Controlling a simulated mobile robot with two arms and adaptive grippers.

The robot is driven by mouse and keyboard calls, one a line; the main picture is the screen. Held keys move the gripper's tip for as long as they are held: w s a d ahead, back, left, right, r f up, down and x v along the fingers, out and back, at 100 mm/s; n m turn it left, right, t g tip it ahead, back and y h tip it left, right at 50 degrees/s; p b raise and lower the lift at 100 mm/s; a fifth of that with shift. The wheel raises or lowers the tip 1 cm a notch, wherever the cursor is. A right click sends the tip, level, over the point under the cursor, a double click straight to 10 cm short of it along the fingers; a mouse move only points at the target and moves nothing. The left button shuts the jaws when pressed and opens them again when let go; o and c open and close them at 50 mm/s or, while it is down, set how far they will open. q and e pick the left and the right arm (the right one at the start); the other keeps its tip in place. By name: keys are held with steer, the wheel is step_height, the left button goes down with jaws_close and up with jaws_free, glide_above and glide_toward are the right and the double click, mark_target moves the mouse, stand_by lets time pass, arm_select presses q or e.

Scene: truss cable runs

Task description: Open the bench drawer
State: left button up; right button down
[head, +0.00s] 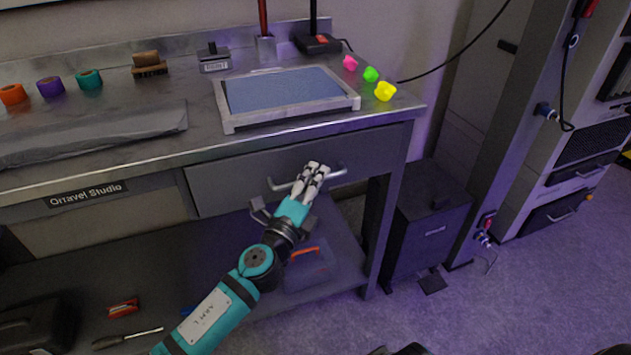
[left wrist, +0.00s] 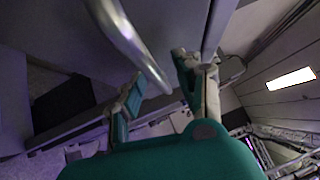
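The bench drawer (head: 235,182) is a wide grey metal front under the bench top. It looks shut, flush with the bench. Its handle (head: 335,175) is a pale metal bar; the middle is hidden behind my fingers. My left gripper (head: 314,171) is at the middle of the handle, its fingers pointing at the drawer front. In the left wrist view the handle (left wrist: 130,42) runs down between the two fingers of my left gripper (left wrist: 160,72). The fingers stand apart with gaps beside the bar, so the gripper looks open. My right gripper is not in view.
On the bench top (head: 190,93) stand a blue-topped tray (head: 228,124), tape rolls (head: 89,80) and small bright lumps (head: 385,91). A lower shelf (head: 190,265) holds an orange-handled box (head: 308,272) behind my arm.

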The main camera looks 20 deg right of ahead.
arm_select(q)
steer(key=shift+w+d, duration=0.15)
jaws_close()
stand_by(0.4)
